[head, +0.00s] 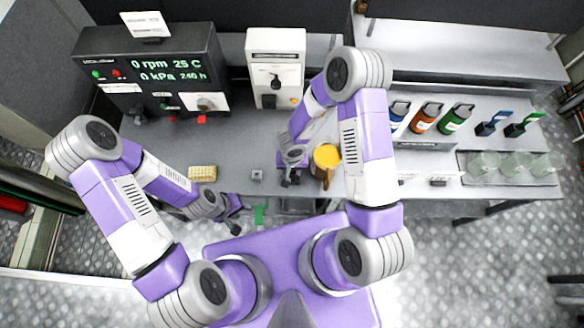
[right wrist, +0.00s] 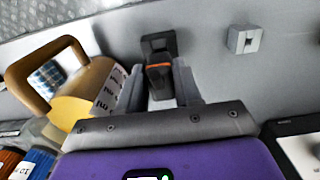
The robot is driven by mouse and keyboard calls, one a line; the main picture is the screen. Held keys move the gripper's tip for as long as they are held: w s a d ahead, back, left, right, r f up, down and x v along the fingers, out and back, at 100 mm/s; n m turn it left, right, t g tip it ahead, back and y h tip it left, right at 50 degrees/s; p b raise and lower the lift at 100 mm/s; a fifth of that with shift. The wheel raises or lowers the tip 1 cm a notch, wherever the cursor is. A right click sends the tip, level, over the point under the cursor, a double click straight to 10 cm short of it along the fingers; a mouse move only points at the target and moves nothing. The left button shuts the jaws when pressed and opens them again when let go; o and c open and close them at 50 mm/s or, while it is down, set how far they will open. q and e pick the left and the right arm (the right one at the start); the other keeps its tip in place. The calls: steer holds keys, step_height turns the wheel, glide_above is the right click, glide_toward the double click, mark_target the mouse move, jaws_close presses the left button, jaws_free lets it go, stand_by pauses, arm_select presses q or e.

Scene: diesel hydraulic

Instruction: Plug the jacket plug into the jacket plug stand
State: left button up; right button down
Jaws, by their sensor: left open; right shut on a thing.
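My right gripper (right wrist: 160,90) is shut on a dark jacket plug (right wrist: 158,76) with an orange band. A flat dark square piece (right wrist: 158,42) lies right beyond the plug on the grey worktop. It may be the jacket plug stand; I cannot tell whether the plug is in it or only in front of it. In the head view my right gripper (head: 289,180) is low over the worktop, left of a yellow mug, and hides most of the plug. My left gripper (head: 235,206) is open and empty by the worktop's front edge.
A small grey block (right wrist: 242,39) stands on the worktop, also in the head view (head: 257,175). The yellow mug (head: 326,157) is close beside my right gripper. A yellow box (head: 203,172) lies left. Bottles and glasses (head: 515,164) stand right. A control panel (head: 155,75) is at back left.

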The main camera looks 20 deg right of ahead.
stand_by(0.3)
steer(key=shift+p, duration=0.45)
stand_by(0.4)
steer(key=shift+p, duration=0.45)
steer(key=shift+f+b, duration=0.7)
steer(key=shift+f, duration=0.75)
steer(key=c, duration=0.7)
jaws_free()
